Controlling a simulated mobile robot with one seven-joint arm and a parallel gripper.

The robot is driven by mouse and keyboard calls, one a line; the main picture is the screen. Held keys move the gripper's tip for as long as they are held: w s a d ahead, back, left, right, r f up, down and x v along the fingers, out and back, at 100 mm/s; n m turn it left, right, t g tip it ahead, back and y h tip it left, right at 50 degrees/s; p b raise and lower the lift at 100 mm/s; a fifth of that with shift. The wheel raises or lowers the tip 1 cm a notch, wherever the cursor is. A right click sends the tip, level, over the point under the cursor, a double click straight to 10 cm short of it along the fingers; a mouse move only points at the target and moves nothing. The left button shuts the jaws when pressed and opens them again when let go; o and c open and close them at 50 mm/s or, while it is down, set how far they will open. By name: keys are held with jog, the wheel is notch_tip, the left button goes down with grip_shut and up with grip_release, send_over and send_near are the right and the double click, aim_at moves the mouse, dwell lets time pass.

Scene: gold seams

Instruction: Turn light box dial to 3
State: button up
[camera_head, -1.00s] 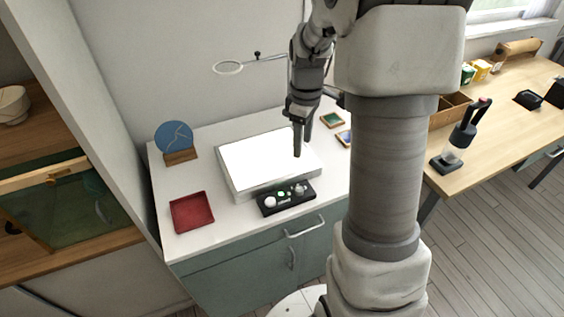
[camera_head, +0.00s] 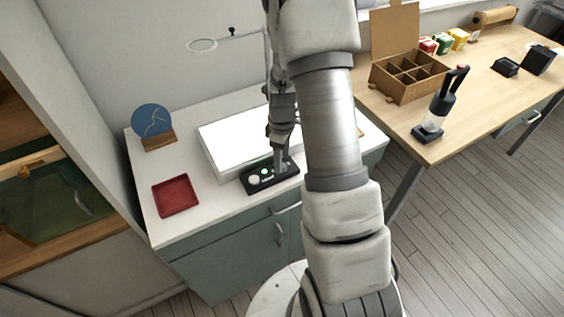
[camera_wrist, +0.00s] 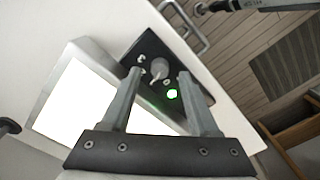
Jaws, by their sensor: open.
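The light box (camera_head: 210,162) lies on the white counter with its top panel glowing white; it also shows in the wrist view (camera_wrist: 75,98). A black control box (camera_head: 248,187) sits in front of it. In the wrist view, the control box (camera_wrist: 147,46) carries a grey round dial (camera_wrist: 158,67), a lit green button (camera_wrist: 171,94) and small pale parts. My gripper (camera_head: 281,170) points down over the control box's right end and hides the dial in the head view. In the wrist view my gripper (camera_wrist: 159,73) is open, its fingertips on either side of the dial; contact cannot be told. The dial's number is unreadable.
A red tray (camera_head: 176,194) lies at the counter's left front. A blue cracked plate (camera_head: 152,121) stands behind it in a wooden stand. A thin arm with a ring (camera_head: 202,45) rises behind the light box. The wooden table at right holds a compartment box (camera_head: 400,87).

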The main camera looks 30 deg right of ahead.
jog(key=shift+f, duration=0.95)
grip_shut()
